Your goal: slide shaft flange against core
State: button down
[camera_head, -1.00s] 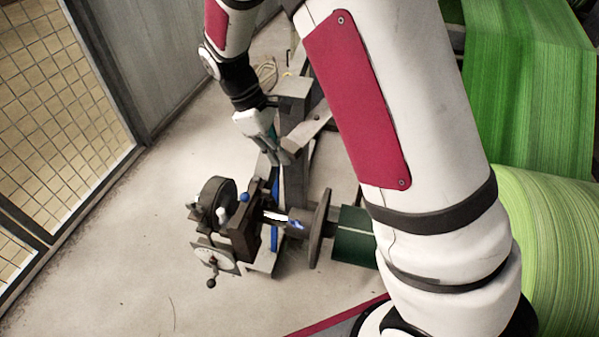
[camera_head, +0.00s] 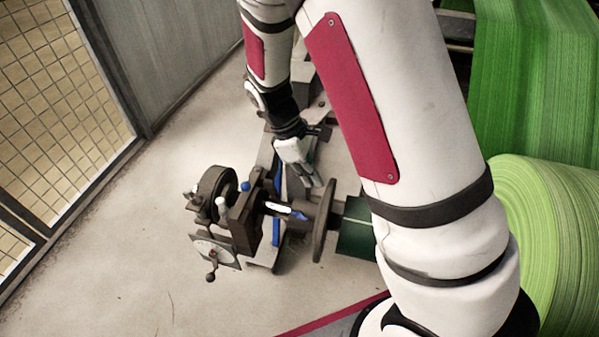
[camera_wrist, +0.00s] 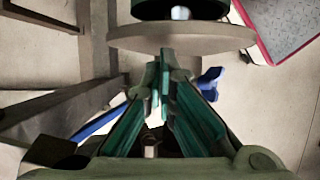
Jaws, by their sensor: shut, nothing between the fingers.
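The shaft flange (camera_head: 323,226) is a dull brown-grey disc standing upright on the horizontal shaft in the head view. In the wrist view the flange (camera_wrist: 215,38) lies across the top, just beyond my fingertips. A dark green cylinder, apparently the core end (camera_head: 357,226), sits to its right, with a short gap visible between them; my arm hides the rest. My gripper (camera_head: 314,183) is beside the upper left edge of the flange. In the wrist view its teal fingers (camera_wrist: 163,62) are together and empty. I cannot tell whether they touch the flange.
Left of the flange is a dark bearing block (camera_head: 243,215) with a handwheel (camera_head: 216,195) and a crank (camera_head: 211,276). A blue part (camera_head: 277,232) lies on the stand. A large green roll (camera_head: 550,250) is at right. A mesh fence (camera_head: 60,110) stands left; floor between is clear.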

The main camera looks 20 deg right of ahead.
aim_at(330, 185)
jog(key=shift+s+d, duration=0.15)
jog(key=shift+d, duration=0.05)
jog(key=shift+s+d+p, duration=0.25)
jog(key=shift+s+d, duration=0.35)
jog(key=shift+d, duration=0.25)
jog(key=shift+s+d+p, duration=0.2)
jog(key=shift+s+d, duration=0.4)
jog(key=shift+d, duration=0.2)
jog(key=shift+w+a, duration=0.25)
jog(key=shift+a, duration=0.1)
jog(key=shift+w+a+p, duration=0.35)
jog(key=shift+w+a, duration=0.45)
jog(key=shift+a, duration=0.35)
jog(key=p+v, duration=0.3)
jog(key=v, duration=0.7)
jog(key=shift+a, duration=0.2)
